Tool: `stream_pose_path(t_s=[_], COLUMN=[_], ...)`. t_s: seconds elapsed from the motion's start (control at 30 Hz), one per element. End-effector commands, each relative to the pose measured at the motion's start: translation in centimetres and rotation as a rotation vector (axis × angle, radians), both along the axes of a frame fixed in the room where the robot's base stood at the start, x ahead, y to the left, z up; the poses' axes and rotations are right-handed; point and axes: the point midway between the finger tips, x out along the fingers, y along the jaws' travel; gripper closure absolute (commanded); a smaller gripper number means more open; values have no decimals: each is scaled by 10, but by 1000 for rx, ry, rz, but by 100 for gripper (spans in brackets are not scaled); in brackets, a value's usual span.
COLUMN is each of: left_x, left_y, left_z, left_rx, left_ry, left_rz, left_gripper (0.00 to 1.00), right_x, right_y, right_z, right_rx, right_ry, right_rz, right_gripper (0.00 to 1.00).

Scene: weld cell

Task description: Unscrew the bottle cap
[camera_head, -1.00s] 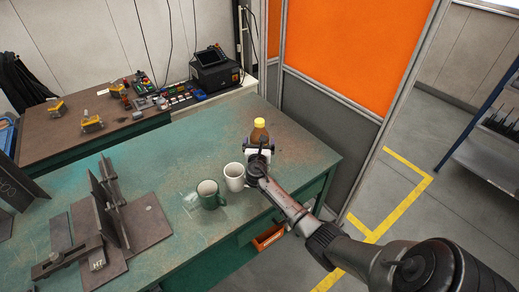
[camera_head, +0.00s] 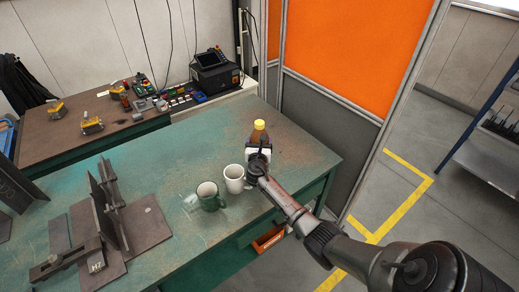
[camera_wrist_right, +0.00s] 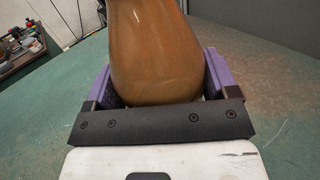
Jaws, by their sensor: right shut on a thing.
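The bottle (camera_head: 258,134) is brown with a yellow cap (camera_head: 259,124) and stands upright near the right end of the green table in the head view. My right gripper (camera_head: 258,148) reaches it from the front. In the right wrist view the gripper's purple fingers (camera_wrist_right: 160,88) lie on both sides of the brown bottle body (camera_wrist_right: 155,50), shut on its lower part. The cap is out of the wrist view, and whether it is loose cannot be told. My left gripper is in neither view.
Steel plates and a fixture (camera_head: 110,215) fill the table's left part. An orange-grey partition (camera_head: 335,50) rises behind the table's right end. The table's back middle is clear.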

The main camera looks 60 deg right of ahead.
Motion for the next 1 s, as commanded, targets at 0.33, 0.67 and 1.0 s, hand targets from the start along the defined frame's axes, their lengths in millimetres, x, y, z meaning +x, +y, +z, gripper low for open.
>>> stream_pose_path(t_s=[0.33,0.67,1.0], left_x=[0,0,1], left_y=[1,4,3], left_z=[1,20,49], left_rx=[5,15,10], left_ry=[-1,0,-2], left_rz=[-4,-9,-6], left_gripper=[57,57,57], right_x=[0,0,-51], right_y=[0,0,18], right_z=[4,40,77], right_rx=[-1,-3,-3], right_ry=[-2,-5,-1], right_rz=[0,1,2], right_gripper=[59,59,59])
